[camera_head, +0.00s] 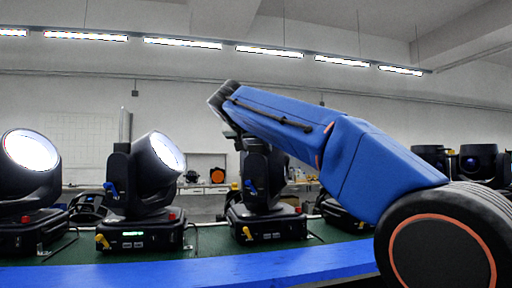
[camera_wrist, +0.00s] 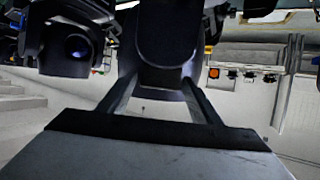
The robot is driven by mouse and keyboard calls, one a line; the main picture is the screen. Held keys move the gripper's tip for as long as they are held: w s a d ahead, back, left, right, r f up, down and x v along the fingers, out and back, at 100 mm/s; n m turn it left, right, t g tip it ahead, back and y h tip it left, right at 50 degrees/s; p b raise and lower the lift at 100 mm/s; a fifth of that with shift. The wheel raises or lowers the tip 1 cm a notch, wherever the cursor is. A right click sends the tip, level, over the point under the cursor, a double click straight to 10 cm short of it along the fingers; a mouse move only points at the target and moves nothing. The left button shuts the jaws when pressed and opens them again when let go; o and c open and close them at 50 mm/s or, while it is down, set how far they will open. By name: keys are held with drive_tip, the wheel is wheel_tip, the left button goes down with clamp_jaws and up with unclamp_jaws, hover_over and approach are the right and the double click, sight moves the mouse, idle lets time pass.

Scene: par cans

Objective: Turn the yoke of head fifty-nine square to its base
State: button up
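Several black moving-head lights stand on the table; no numbers are readable, so I cannot tell which is fifty-nine. One head (camera_head: 260,172) is partly hidden behind my blue arm, its base (camera_head: 268,224) below it bearing a yellow tag and a red part. My gripper (camera_wrist: 161,84) reaches towards a dark rounded head (camera_wrist: 167,38) in the wrist view. The two fingers stand apart with clear space between them, one towards each side of that head. Their tips merge with its dark body, so contact cannot be told. The yoke's angle to its base is unclear.
A lit head (camera_head: 150,175) stands to the left, another (camera_head: 30,180) at the far left. More dark heads (camera_head: 478,163) stand at the right. A neighbouring head (camera_wrist: 70,48) is close at the wrist view's upper left. The table's blue front edge (camera_head: 200,272) runs along the bottom.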

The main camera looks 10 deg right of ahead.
drive_tip(key=c, duration=1.2)
drive_tip(key=shift+s+d+n+t+y, duration=0.2)
drive_tip(key=shift+s+d+n+y, duration=0.1)
drive_tip(key=shift+d+n+y, duration=0.25)
drive_tip(key=shift+s+d+n+t+y, duration=0.2)
drive_tip(key=shift+s+d+n+y, duration=0.1)
drive_tip(key=shift+d+n+y, duration=0.25)
drive_tip(key=shift+s+d+n+t+y, duration=0.15)
drive_tip(key=shift+d+n+t+y, duration=0.1)
drive_tip(key=shift+d+n+y, duration=0.75)
drive_tip(key=shift+s+d+n+t+y, duration=0.1)
drive_tip(key=shift+d+n+t+y, duration=0.15)
drive_tip(key=shift+d+n+y, duration=0.8)
drive_tip(key=shift+y, duration=0.25)
drive_tip(key=o, duration=1.5)
drive_tip(key=v, duration=1.7)
drive_tip(key=shift+s+r, duration=0.15)
